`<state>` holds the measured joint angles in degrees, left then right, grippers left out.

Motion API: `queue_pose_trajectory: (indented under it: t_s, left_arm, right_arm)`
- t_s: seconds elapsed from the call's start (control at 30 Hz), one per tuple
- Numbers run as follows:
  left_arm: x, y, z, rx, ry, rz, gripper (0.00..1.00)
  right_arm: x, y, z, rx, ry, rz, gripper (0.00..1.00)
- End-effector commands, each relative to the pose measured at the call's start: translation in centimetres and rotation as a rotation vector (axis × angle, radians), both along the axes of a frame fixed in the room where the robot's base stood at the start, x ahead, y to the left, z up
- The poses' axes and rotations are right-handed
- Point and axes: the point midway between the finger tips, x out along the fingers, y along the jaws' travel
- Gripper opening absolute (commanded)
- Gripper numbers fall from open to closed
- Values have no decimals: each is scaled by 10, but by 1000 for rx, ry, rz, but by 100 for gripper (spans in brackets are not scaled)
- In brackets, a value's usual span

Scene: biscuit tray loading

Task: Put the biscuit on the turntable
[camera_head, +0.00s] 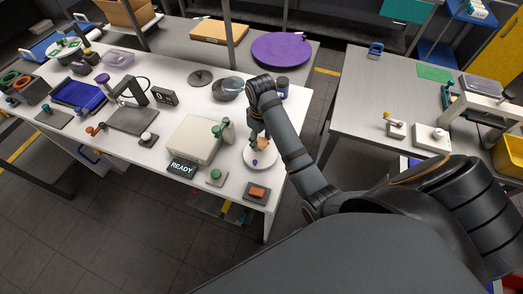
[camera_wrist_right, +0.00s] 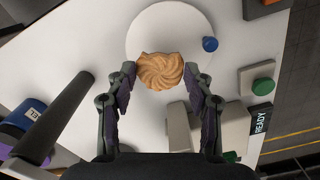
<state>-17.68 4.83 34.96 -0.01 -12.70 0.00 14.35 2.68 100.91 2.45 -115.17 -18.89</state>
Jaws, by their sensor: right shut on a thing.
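The biscuit (camera_wrist_right: 160,71) is round, golden-brown and swirl-ridged. My right gripper (camera_wrist_right: 159,76) is shut on it, with one fingertip on each side. In the head view the biscuit (camera_head: 263,143) is partly hidden by my right gripper (camera_head: 262,138). The turntable (camera_head: 250,159) looks to be the white round disc with a small blue knob near the front right of the white table. In the wrist view the biscuit overlaps the near edge of the turntable (camera_wrist_right: 170,20). Whether it touches the disc I cannot tell. My left gripper is not in view.
A pale box (camera_head: 194,139) with a READY sign (camera_head: 182,168) stands left of the turntable. A green button (camera_head: 216,176) and an orange block on a grey pad (camera_head: 257,192) are in front. A grey bowl (camera_head: 228,89) is behind. A second table (camera_head: 360,100) stands right across a gap.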

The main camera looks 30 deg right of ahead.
Motion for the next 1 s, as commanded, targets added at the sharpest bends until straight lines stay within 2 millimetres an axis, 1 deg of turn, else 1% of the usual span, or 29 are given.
queue_pose_trajectory:
  t_s: [0.03,0.07,0.13,0.2,0.3,0.33,0.47,0.67,0.7,0.83,1.0]
  left_arm:
    - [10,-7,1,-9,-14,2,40]
    - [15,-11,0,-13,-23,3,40]
    - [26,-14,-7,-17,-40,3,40]
    - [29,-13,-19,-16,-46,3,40]
    - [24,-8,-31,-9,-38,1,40]
    - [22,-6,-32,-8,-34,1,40]
    - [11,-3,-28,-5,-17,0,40]
    - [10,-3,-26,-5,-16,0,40]
    - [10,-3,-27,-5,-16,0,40]
    - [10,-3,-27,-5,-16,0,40]
    - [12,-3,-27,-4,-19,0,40]
  right_arm:
    - [0,0,1,0,-1,0,41]
    - [0,0,0,0,-1,0,41]
    - [0,0,-9,0,-1,0,41]
    - [0,0,-21,0,0,0,41]
    - [0,0,-38,0,0,0,41]
    - [0,0,-39,0,-1,0,41]
    - [0,0,-35,0,-1,0,41]
    - [0,0,-37,0,1,0,41]
    - [0,0,-37,0,0,0,58]
    - [0,0,-37,0,0,0,75]
    - [0,0,-37,0,-1,0,75]
